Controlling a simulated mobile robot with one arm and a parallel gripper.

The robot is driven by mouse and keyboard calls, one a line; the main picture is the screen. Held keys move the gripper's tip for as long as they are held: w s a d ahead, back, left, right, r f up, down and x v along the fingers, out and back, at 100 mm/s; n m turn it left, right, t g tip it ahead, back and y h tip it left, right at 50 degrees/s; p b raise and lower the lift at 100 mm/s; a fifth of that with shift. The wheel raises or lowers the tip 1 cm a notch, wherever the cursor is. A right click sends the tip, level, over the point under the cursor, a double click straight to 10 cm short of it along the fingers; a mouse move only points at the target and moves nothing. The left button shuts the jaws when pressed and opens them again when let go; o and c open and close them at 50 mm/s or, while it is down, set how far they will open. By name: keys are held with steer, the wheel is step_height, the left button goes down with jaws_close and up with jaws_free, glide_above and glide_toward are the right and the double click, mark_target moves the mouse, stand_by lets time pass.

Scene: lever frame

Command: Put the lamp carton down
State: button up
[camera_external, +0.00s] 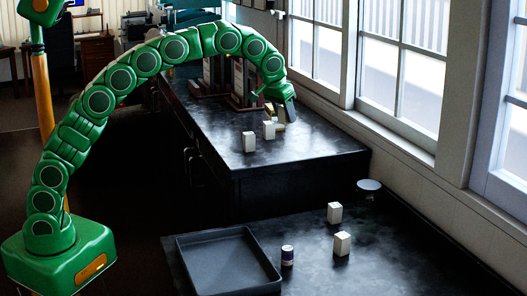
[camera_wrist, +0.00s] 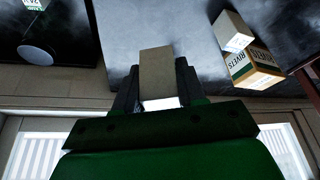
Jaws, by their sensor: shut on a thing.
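My gripper (camera_wrist: 157,95) is shut on a plain tan carton (camera_wrist: 157,68), taken to be the lamp carton, in the wrist view. The carton stands between the two dark fingers, with a bright white patch at its lower end. No lettering shows on the side I see. In the external view my gripper (camera_external: 288,112) is low over the far part of the back counter (camera_external: 300,152), near the window side. The held carton cannot be told apart clearly there, and I cannot tell whether it touches the counter.
A carton lettered RIVETS (camera_wrist: 252,66) and a pale box (camera_wrist: 232,31) lie right of my gripper. Two white cartons (camera_external: 248,142) (camera_external: 268,130) stand on the back counter.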

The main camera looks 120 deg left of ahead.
glide_above(302, 147)
steer(key=d, duration=0.2)
steer(key=shift+s+a+f, duration=0.1)
steer(key=shift+a+f, duration=0.05)
steer(key=shift+f, duration=1.4)
steer(key=shift+s+a+f, duration=0.1)
steer(key=shift+f, duration=2.95)
steer(key=shift+f, duration=0.1)
steer(key=o, duration=1)
steer(key=v, duration=1.2)
steer(key=shift+s+d, duration=0.1)
steer(key=shift+d, duration=0.05)
